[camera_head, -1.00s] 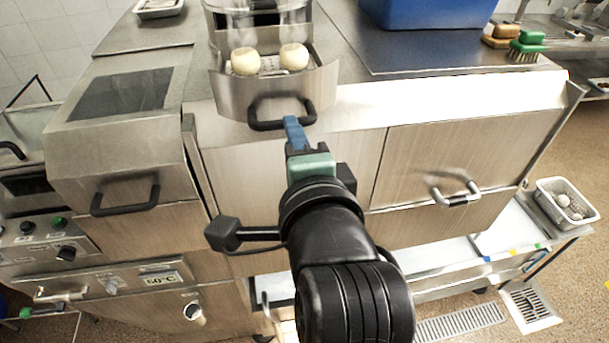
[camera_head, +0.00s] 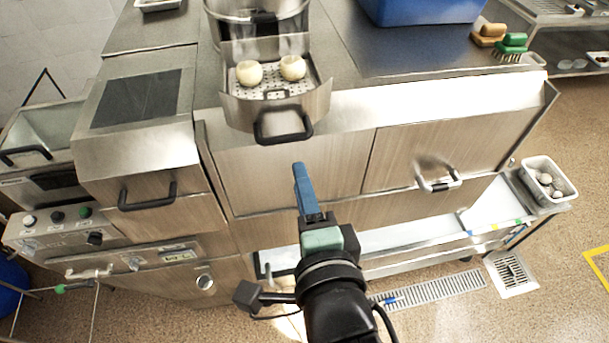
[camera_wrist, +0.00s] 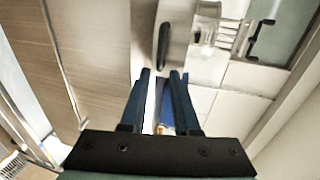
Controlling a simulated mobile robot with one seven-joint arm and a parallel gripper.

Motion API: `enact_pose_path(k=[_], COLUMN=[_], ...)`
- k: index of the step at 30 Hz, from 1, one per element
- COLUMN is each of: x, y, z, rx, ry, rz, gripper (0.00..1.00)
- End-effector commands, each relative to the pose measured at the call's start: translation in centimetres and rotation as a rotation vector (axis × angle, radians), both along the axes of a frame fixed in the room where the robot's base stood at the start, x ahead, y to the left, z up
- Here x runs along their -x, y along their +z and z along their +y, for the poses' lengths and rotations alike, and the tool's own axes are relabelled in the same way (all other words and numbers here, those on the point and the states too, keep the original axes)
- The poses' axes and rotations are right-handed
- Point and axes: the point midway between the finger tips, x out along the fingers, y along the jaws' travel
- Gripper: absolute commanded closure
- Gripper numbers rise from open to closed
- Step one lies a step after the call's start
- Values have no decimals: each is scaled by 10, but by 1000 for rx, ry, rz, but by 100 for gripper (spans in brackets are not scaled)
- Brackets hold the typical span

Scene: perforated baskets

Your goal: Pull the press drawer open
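The press drawer (camera_head: 236,110) stands pulled out in the head view, its perforated tray (camera_head: 301,80) showing with two pale round pieces on it. Its dark bar handle (camera_head: 284,138) faces me; the handle also shows in the wrist view (camera_wrist: 163,45). My gripper (camera_head: 299,168) is in front of the drawer, below the handle in the head view and apart from it. In the wrist view its two blue fingers (camera_wrist: 163,76) stand apart with nothing clearly held between them.
A clear cylindrical vessel (camera_head: 257,25) stands behind the drawer. A blue bin (camera_head: 425,10) and brushes (camera_head: 508,46) sit on the counter. Other handles jut from the cabinets left (camera_head: 147,204) and right (camera_head: 438,184). A small basket (camera_head: 548,190) is at the right. Floor is open at the right.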

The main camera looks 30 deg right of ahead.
Motion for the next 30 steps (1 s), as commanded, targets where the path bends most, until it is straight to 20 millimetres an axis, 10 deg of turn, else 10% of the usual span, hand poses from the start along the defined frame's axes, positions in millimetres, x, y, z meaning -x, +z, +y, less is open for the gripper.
enact_pose_path(k=[30], x=[7], y=[6], z=[11], rx=[37], ry=[22], rz=[-24], gripper=[70])
